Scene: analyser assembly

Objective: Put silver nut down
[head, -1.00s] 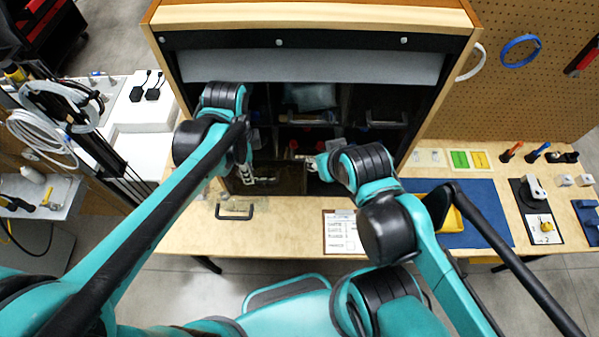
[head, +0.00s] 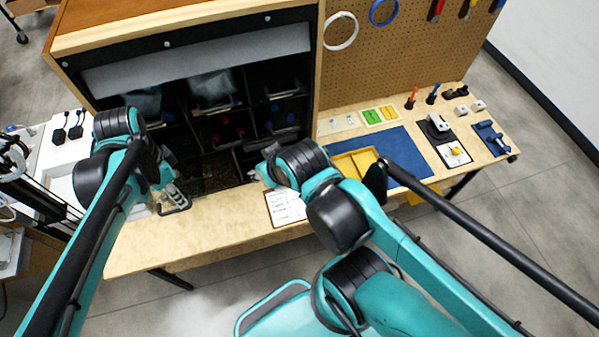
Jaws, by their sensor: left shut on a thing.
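My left gripper (head: 174,196) is low over the left part of the wooden bench, in front of the dark cabinet. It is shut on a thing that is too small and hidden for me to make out. I cannot pick out the silver nut in the view. My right gripper (head: 264,174) is in front of the cabinet's lower right part, left of its black wrist. The wrist hides most of it, and I cannot tell its jaws' state.
The cabinet has dark bins (head: 228,130) in rows. A paper sheet (head: 286,207) lies on the wooden bench (head: 222,224). A yellow tray (head: 352,164) sits on a blue mat (head: 405,150). Small tools and parts stand at the right end. The bench front between my arms is largely clear.

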